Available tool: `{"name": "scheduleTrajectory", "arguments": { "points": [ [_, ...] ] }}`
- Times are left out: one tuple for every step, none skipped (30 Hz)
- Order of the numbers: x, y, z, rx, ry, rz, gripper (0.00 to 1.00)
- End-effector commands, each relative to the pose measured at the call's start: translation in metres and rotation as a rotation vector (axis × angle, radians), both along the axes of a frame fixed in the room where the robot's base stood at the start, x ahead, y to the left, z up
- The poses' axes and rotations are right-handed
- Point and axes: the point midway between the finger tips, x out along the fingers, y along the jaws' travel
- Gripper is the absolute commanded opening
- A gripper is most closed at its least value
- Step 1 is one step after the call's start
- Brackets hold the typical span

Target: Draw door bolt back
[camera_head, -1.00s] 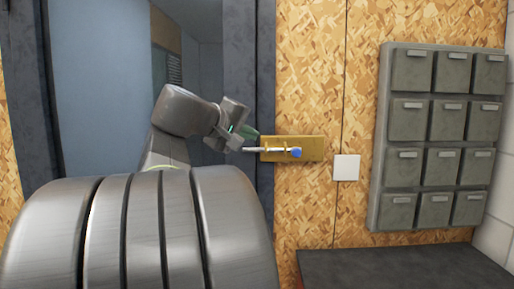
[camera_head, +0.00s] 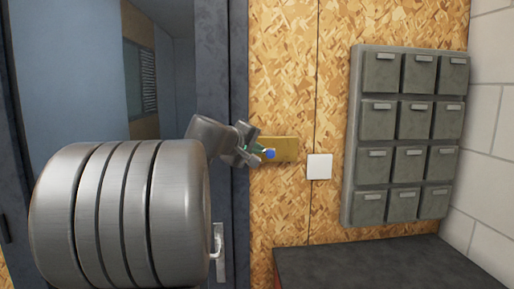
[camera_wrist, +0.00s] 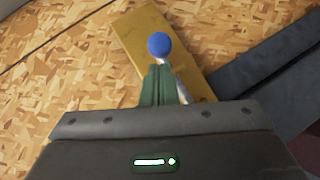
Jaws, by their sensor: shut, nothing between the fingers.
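The door bolt has a blue knob (camera_head: 269,154) in front of a brass plate (camera_head: 285,149) on the chipboard wall, beside the dark door frame. My gripper (camera_head: 259,150) is shut at the knob's left in the head view, with nothing between its fingers. In the wrist view the green fingers (camera_wrist: 158,70) are together and their tips lie just below the blue knob (camera_wrist: 158,45). I cannot tell whether they touch it. Part of the silver bolt rod (camera_wrist: 183,92) shows beside the fingers; the rest is hidden by my gripper. The brass plate (camera_wrist: 140,35) lies behind.
A silver door handle (camera_head: 218,250) is on the dark frame, close to my arm. A white switch plate (camera_head: 319,166) is right of the bolt. Grey lockers (camera_head: 405,135) hang farther right above a dark bench top (camera_head: 360,265). The wall around the brass plate is clear.

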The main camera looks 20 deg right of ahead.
Motion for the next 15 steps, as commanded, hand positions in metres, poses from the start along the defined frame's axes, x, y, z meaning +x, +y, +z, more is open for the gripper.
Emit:
{"name": "scheduleTrajectory", "arguments": {
  "points": [
    [-0.0006, -0.0026, -0.0017, 0.0, 0.002, 0.0, 0.0],
    [-0.0008, -0.0036, -0.0023, 0.0, 0.002, -0.001, 0.0],
    [-0.0009, -0.0045, -0.0029, 0.0, 0.002, -0.001, 0.0],
    [-0.0011, -0.0049, -0.0032, 0.0, 0.002, -0.001, 0.0],
    [-0.0011, -0.0051, -0.0034, 0.0, 0.002, 0.0, 0.0],
    [-0.0012, -0.0053, -0.0034, 0.0, 0.002, 0.0, 0.0],
    [-0.0011, -0.0052, -0.0035, 0.0, 0.002, 0.0, 0.0],
    [-0.0011, -0.0052, -0.0035, 0.0, 0.002, 0.0, 0.0],
    [-0.001, -0.005, -0.0034, 0.0, 0.002, 0.0, 0.0],
    [-0.001, -0.005, -0.0034, 0.0, 0.002, 0.0, 0.0],
    [-0.001, -0.0049, -0.0034, 0.0, 0.002, 0.0, 0.0],
    [-0.001, -0.0049, -0.0034, 0.0, 0.002, 0.0, 0.0],
    [-0.0011, -0.0051, -0.0035, 0.0, 0.002, 0.0, 0.0],
    [-0.0013, -0.006, -0.0036, 0.0, 0.002, 0.0, 0.0],
    [-0.002, -0.0085, -0.004, 0.001, 0.001, -0.001, 0.0]
  ]
}}
